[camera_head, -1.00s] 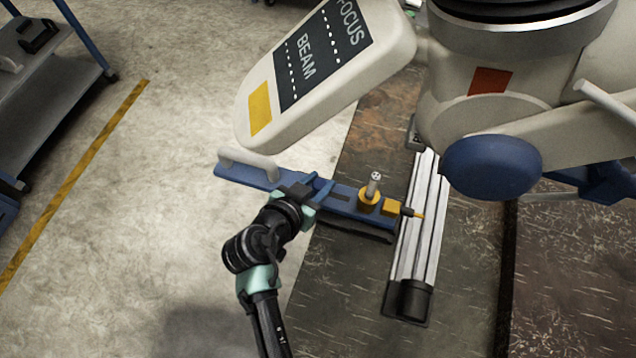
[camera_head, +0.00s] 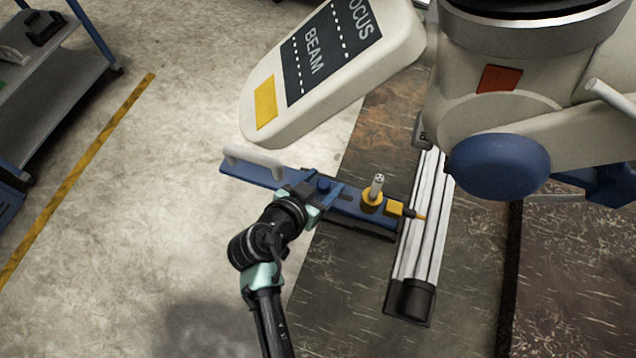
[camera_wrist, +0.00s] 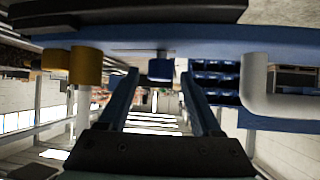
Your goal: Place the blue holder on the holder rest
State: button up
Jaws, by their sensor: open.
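The blue holder (camera_head: 345,201) is a long blue bar with a white handle at its left end. A gold collar with a silver post and a yellow block with a pointed tip are at its right end. My gripper (camera_head: 311,193) is open at the near side of the bar, by a small blue knob (camera_head: 323,186). In the wrist view the holder (camera_wrist: 215,42) crosses the top, and its knob (camera_wrist: 160,68) lies between my spread fingers (camera_wrist: 160,95), with gaps on both sides. I cannot make out which part is the holder rest.
A silver rail (camera_head: 424,225) with a black end cap lies beside the holder's right tip. A tilted beige control panel (camera_head: 330,65) hangs above the holder. The large microscope body (camera_head: 500,110) is at the upper right. A grey cart (camera_head: 55,90) stands far left; the floor between is clear.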

jog(key=v, duration=1.2)
jog(key=shift+s, duration=0.1)
